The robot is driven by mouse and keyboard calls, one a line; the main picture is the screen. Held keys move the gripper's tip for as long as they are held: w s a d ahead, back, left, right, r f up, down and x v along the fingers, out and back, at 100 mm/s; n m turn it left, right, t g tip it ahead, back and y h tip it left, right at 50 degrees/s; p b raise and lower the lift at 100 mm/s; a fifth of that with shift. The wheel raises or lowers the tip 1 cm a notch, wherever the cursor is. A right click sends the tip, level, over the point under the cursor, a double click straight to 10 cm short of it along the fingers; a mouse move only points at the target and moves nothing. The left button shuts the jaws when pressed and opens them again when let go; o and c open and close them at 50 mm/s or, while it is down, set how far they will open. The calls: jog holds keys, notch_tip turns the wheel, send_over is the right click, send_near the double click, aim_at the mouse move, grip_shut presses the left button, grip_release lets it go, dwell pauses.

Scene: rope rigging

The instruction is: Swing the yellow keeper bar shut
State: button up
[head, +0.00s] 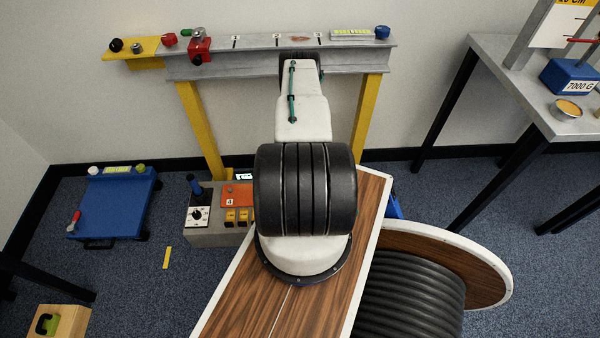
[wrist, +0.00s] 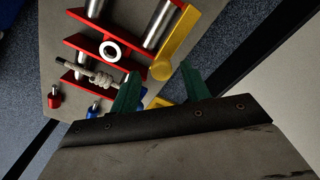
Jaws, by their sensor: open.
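In the wrist view the yellow keeper bar (wrist: 185,38) slants from a rounded end near my fingertips up to the top right. It lies at an angle beside red plates (wrist: 92,42) with metal rollers between them, on a grey panel. My gripper (wrist: 161,68) has two green fingers, open, one on each side of the bar's rounded end in the picture. I cannot tell whether either finger touches it. A white ring (wrist: 110,50) sits on a red plate left of the bar. In the head view my own arm hides the gripper and the bar.
A grey beam (head: 350,62) on yellow posts stands ahead, with small red and blue fittings. A control box (head: 203,232) and a blue cart (head: 115,205) stand left. A large cable drum (head: 480,262) and a table are right.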

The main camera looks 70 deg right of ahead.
notch_tip(320, 180, up, 7)
jog(key=shift+s+f, duration=0.1)
jog(key=shift+s, duration=0.05)
dwell(0.7)
jog(key=s+a+n+g+y, duration=0.1)
jog(key=s+a+n+y, duration=0.15)
jog(key=a, duration=0.35)
jog(key=w+a+r+n+g, duration=0.1)
jog(key=w+a+r+n, duration=0.4)
jog(key=r, duration=1.1)
jog(key=w+a+r+n+g, duration=0.1)
jog(key=w+a+r+n, duration=0.15)
jog(key=a+r, duration=0.95)
jog(key=w+a+r+n+g, duration=0.15)
jog(key=w+r, duration=0.25)
jog(key=r, duration=1.6)
jog(key=s+a+r+n+t+h, duration=0.1)
jog(key=s+a+r+n+t, duration=0.2)
jog(key=a+r, duration=0.8)
jog(key=s+a+r+n+t+h, duration=0.1)
jog(key=s+a+r+n+t, duration=0.2)
jog(key=s+a+r+n, duration=0.4)
jog(key=s+a+r, duration=0.3)
jog(key=a+r, duration=0.2)
jog(key=a, duration=0.4)
jog(key=shift+r, duration=0.3)
